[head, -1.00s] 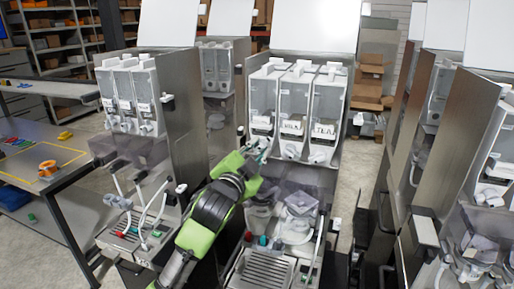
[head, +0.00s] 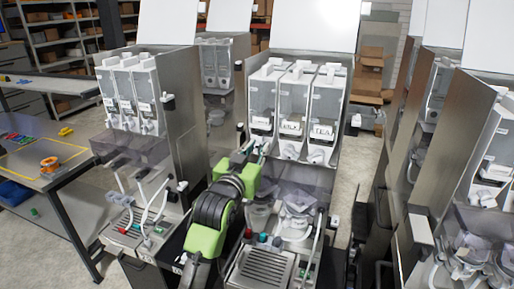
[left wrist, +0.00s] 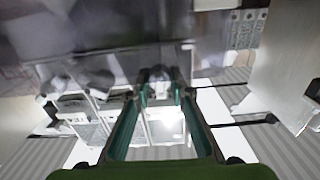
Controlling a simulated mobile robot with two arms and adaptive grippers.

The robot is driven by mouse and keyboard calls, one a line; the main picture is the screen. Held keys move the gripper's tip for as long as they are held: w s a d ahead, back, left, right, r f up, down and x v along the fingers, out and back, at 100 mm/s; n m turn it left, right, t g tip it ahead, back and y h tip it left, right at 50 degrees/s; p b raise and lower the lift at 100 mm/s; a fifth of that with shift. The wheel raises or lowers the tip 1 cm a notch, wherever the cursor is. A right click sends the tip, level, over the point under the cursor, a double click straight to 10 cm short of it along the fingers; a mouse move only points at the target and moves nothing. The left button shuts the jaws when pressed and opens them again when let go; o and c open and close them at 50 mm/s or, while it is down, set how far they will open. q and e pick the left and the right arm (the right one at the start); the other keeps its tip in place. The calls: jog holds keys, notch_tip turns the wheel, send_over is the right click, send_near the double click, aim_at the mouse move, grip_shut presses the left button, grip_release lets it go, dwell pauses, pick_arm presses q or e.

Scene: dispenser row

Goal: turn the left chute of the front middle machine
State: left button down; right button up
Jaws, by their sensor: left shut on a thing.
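The front middle machine (head: 318,178) has three clear canisters side by side, with white chutes below them. The middle chute (head: 290,150) and the right chute (head: 317,155) hang free. The left chute is mostly hidden in the head view by my left gripper (head: 258,150), which is at the foot of the left canister. In the left wrist view, the green-lined fingers of my left gripper (left wrist: 161,95) are closed around a small pale part, the left chute (left wrist: 158,74). How far the chute is turned cannot be told. My right gripper is in neither view.
Another machine (head: 180,125) stands to the left and a row of machines (head: 478,130) to the right. Below the chutes are clear funnels (head: 297,205) and a drip grille (head: 265,268). A workbench (head: 50,160) is at the far left.

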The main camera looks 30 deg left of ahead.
pick_arm(q)
jog(key=shift+r+n, duration=0.1)
jog(key=shift+n, duration=0.2)
jog(key=c, duration=2.2)
grip_release()
jog(key=shift+o, duration=0.2)
jog(key=shift+w, duration=0.15)
jog(key=shift+s+d, duration=0.1)
jog(key=shift+s, duration=0.15)
jog(key=v, duration=1.1)
jog(key=shift+s, duration=0.2)
